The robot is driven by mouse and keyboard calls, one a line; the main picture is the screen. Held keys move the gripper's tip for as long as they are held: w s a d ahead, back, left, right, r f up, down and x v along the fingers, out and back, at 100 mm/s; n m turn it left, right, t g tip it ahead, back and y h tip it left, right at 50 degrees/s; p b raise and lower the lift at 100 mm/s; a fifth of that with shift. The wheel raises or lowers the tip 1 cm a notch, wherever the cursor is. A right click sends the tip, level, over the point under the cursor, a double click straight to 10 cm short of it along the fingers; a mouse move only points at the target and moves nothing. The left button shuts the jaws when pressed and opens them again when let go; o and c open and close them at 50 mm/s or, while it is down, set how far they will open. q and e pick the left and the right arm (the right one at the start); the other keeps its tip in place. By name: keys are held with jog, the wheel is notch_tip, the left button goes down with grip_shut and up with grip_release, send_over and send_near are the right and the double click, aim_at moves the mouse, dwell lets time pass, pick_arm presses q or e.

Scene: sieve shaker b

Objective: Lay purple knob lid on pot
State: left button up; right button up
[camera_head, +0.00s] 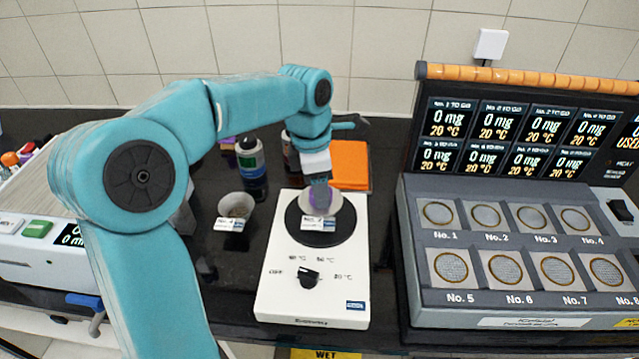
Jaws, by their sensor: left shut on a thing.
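A white hot plate (312,302) with a round dark top (345,232) stands in the middle of the bench. A small pale pot with a white label (312,224) sits on that dark top. My left gripper (318,184) reaches down over it from above. It is shut on the purple knob of the lid (320,197), which is partly hidden by the fingers. The lid and pot overlap in this view, so I cannot tell whether they touch. My right gripper is not in view.
A small labelled bowl (235,208) stands left of the hot plate, with a dark bottle (250,160) behind it. An orange cloth (350,163) lies behind the plate. A large console (515,295) with round cells fills the right. My left arm covers much of the left.

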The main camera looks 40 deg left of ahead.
pick_arm(q)
jog(key=shift+f, duration=0.15)
jog(key=o, duration=1.1)
notch_tip(320, 180, up, 7)
jog(key=p, duration=0.6)
